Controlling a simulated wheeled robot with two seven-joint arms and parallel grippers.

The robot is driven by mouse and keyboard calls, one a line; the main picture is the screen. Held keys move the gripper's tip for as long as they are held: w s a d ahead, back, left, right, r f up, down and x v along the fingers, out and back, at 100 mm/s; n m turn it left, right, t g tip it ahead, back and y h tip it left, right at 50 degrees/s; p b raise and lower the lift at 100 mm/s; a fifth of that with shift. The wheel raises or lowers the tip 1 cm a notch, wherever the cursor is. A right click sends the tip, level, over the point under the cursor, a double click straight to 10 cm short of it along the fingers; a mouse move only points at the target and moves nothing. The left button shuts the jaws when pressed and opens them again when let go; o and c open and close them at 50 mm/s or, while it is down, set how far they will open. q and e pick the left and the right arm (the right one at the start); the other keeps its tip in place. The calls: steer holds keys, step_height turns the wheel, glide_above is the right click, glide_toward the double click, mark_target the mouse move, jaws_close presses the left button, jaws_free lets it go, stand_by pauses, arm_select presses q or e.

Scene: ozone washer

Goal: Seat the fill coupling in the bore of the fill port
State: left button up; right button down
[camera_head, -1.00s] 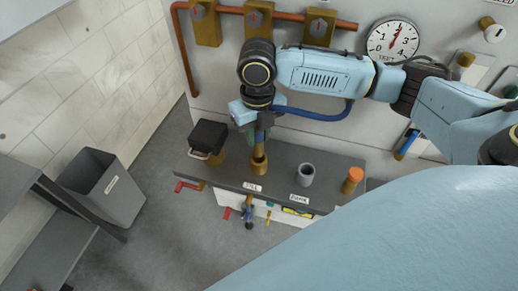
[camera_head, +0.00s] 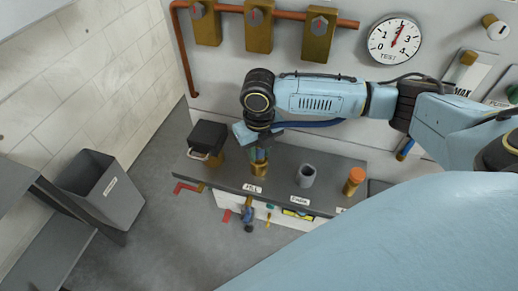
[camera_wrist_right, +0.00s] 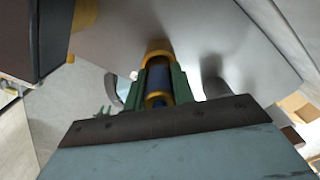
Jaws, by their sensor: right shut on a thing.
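The fill port is a brass cylinder (camera_head: 260,171) standing on the grey bench behind the FILL label. My right gripper (camera_head: 259,153) points down just above it. In the wrist view its green fingers (camera_wrist_right: 161,88) are shut on the fill coupling (camera_wrist_right: 157,100), a blue body with a brass-coloured ring. The fill port's brass rim (camera_wrist_right: 158,47) shows beyond the fingertips, lined up with the coupling. The coupling's lower end is hidden, so I cannot tell whether it is inside the bore. My left gripper is out of view.
A black box with a handle (camera_head: 208,139) is close on the left. Copper pipe and valves run along the wall behind.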

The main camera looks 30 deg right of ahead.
steer(key=c, duration=1.2)
jaws_free()
steer(key=shift+o, duration=0.2)
step_height(320, 180, up, 8)
steer(key=shift+f+p, duration=0.1)
steer(key=shift+p, duration=0.5)
